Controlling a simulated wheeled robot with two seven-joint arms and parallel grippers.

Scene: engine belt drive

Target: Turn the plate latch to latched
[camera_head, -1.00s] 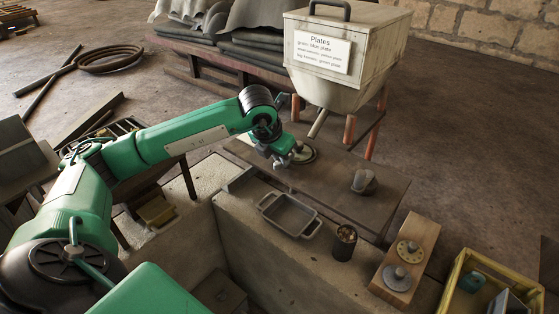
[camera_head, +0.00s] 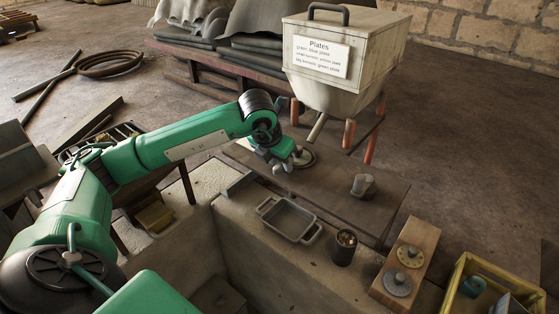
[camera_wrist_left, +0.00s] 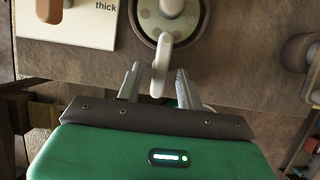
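The round plate also shows in the head view (camera_head: 305,158) on the far part of the bench. My left gripper (camera_head: 284,168) is beside it, low over the bench. In the left wrist view the two fingers (camera_wrist_left: 157,84) are apart, with the lever's near end between them in the picture. I cannot tell whether either finger touches it. My right gripper is not in view.
A white panel marked "thick" (camera_wrist_left: 85,22) lies left of the plate. A grey tray (camera_head: 288,218), a dark can (camera_head: 344,248), a wooden board with discs (camera_head: 419,238) and a yellow crate (camera_head: 449,285) are nearer. A hopper labelled "Plates" (camera_head: 345,85) stands behind.

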